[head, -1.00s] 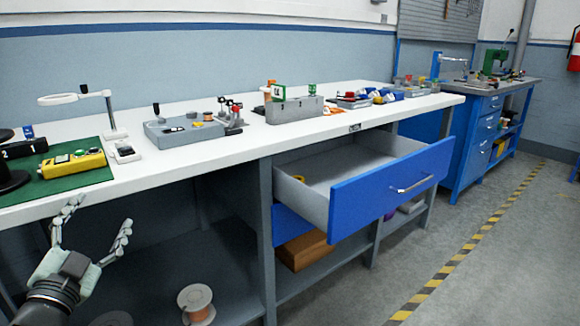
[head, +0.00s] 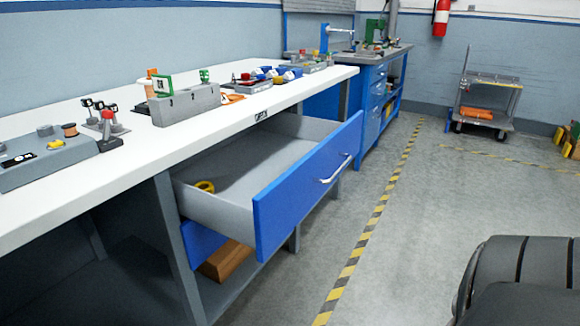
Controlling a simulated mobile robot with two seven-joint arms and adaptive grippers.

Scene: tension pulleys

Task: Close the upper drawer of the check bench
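The upper drawer (head: 308,185) of the check bench (head: 235,112) stands pulled well out. It has a blue front with a silver bar handle (head: 337,168) and grey walls. A yellow ring-shaped item (head: 204,186) lies inside near its left side. Below it, part of a second blue drawer front (head: 200,243) shows, set back under the bench. Neither of my grippers is in the head view. A dark part of my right arm fills the lower right corner, apart from the drawer.
The white bench top carries grey fixtures (head: 185,102) and small parts. A brown box (head: 226,260) lies on the shelf under the drawer. A blue cabinet (head: 375,90) stands beyond. The grey floor right of the drawer is clear, with a yellow-black stripe (head: 372,222). A cart (head: 485,105) stands far back.

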